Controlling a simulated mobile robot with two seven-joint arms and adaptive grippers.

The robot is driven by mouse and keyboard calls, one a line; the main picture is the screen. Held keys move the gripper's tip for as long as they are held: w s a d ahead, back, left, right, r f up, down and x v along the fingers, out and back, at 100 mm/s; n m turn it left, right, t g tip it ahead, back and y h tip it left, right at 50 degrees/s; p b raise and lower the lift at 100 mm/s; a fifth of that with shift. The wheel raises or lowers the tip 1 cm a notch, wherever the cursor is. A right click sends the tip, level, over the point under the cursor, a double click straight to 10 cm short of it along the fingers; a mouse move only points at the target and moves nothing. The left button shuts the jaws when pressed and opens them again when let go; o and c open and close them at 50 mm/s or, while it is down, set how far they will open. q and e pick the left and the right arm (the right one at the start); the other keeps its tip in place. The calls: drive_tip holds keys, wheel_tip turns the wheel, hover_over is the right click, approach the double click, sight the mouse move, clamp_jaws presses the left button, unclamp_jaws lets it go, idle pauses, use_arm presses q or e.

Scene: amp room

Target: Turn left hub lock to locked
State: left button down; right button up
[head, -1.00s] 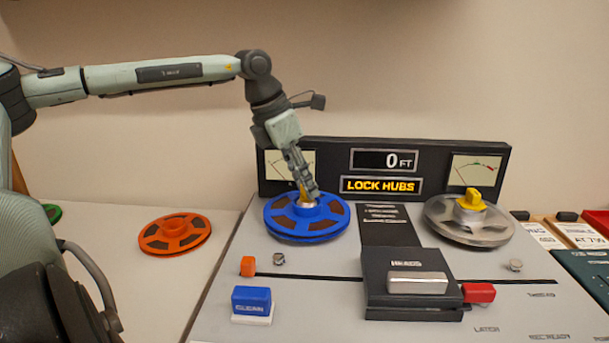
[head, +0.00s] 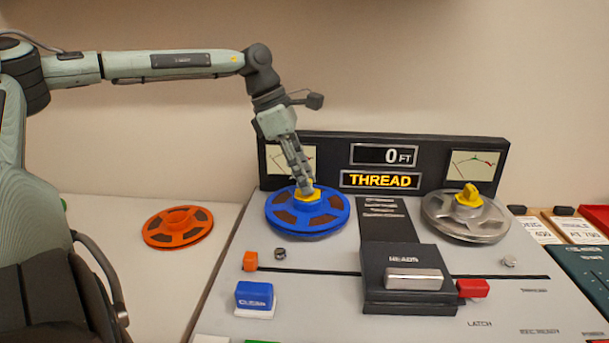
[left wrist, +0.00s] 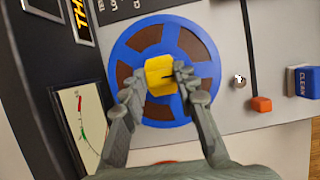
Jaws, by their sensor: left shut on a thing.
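The left hub lock is a yellow knob (head: 308,196) at the centre of the blue reel (head: 327,230) on the left of the deck. It also shows in the left wrist view (left wrist: 158,74). My left gripper (head: 306,187) reaches down from above and is shut on this knob; its fingers (left wrist: 158,84) lie on either side of it in the left wrist view. The right hub lock, another yellow knob (head: 469,196), sits on the clear grey reel (head: 440,222). The display (head: 380,180) reads THREAD. My right gripper is not in view.
The head block (head: 405,258) stands mid-deck, with a red block (head: 473,288) at its right. An orange tab (head: 250,261) and a blue CLEAN block (head: 254,296) are at front left. An orange reel (head: 160,240) lies on the table left of the deck.

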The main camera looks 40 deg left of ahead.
use_arm(q)
drive_tip(key=c, duration=1.2)
unclamp_jaws()
drive_tip(key=shift+o, duration=0.2)
drive_tip(key=v, duration=1.2)
